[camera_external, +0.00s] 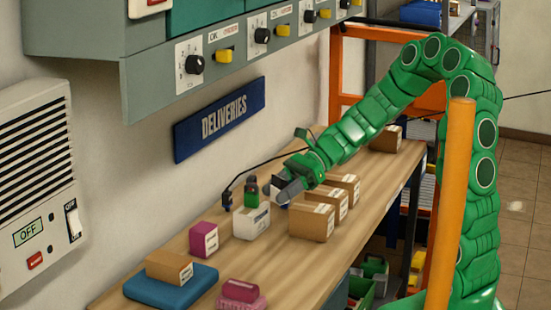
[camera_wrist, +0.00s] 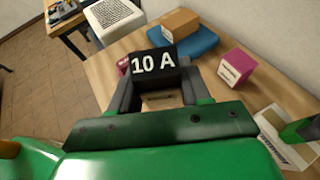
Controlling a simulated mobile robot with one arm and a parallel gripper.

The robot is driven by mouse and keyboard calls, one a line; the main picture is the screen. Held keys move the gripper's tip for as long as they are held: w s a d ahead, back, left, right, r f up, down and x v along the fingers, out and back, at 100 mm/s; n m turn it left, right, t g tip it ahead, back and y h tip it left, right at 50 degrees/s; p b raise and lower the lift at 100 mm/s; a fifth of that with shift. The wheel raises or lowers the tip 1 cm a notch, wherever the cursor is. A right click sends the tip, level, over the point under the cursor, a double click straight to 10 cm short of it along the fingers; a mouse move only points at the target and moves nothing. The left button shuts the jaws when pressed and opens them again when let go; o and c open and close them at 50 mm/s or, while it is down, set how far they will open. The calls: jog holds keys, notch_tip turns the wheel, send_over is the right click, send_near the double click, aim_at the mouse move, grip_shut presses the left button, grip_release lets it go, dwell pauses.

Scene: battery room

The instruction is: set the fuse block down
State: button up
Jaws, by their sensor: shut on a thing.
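The fuse block (camera_wrist: 153,63) is black with "10 A" in white on its face. In the wrist view it sits between the two fingers of my gripper (camera_wrist: 156,80), which is shut on it. In the external view my gripper (camera_external: 284,192) is above the wooden bench (camera_external: 213,262), just right of a white box with a green and black item on top (camera_external: 252,222). The block is mostly hidden there by the fingers. It appears held above the bench, but the exact gap cannot be told.
Several cardboard boxes (camera_external: 312,222) stand close to the right of my gripper. A magenta box (camera_external: 204,239) and a blue pad (camera_external: 171,288) bearing a cardboard box lie toward the front. A pink stack (camera_external: 240,294) is near the front edge. Bare bench shows between them.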

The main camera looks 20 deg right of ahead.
jog(key=n+g, duration=0.1)
send_over(283, 280)
jog(key=shift+g, duration=0.3)
jog(key=shift+a+f, duration=0.15)
jog(key=shift+f, duration=8.8)
jog(key=shift+f, duration=0.1)
jog(key=o, duration=1.1)
jog(key=shift+h, duration=0.3)
jog(key=v, duration=1.2)
jog(key=shift+s, duration=0.1)
